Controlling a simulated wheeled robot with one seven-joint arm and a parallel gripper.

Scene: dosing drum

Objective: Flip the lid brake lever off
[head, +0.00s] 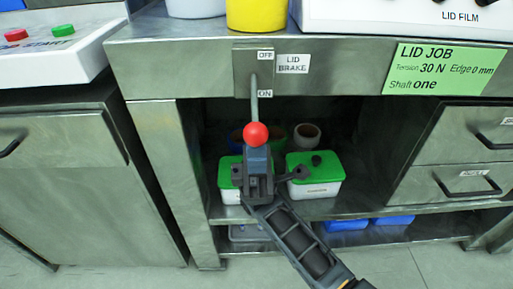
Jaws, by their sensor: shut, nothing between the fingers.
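The lid brake lever is a grey rod (254,98) with a red ball (255,133) at its lower end. It hangs from a metal plate (241,74) on the front edge of the bench. The lever points down, past the ON label (265,93); the OFF label (265,55) is above its pivot. A LID BRAKE label (292,63) is to its right. My gripper (257,152) is shut and empty, right at the underside of the red ball. Whether it touches the ball I cannot tell.
Green-lidded boxes (315,189) stand on the shelf behind my gripper, under the bench (170,60). Drawers (475,183) are at the right and a cabinet (60,160) at the left. A green LID JOB card (444,70) is on the bench front.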

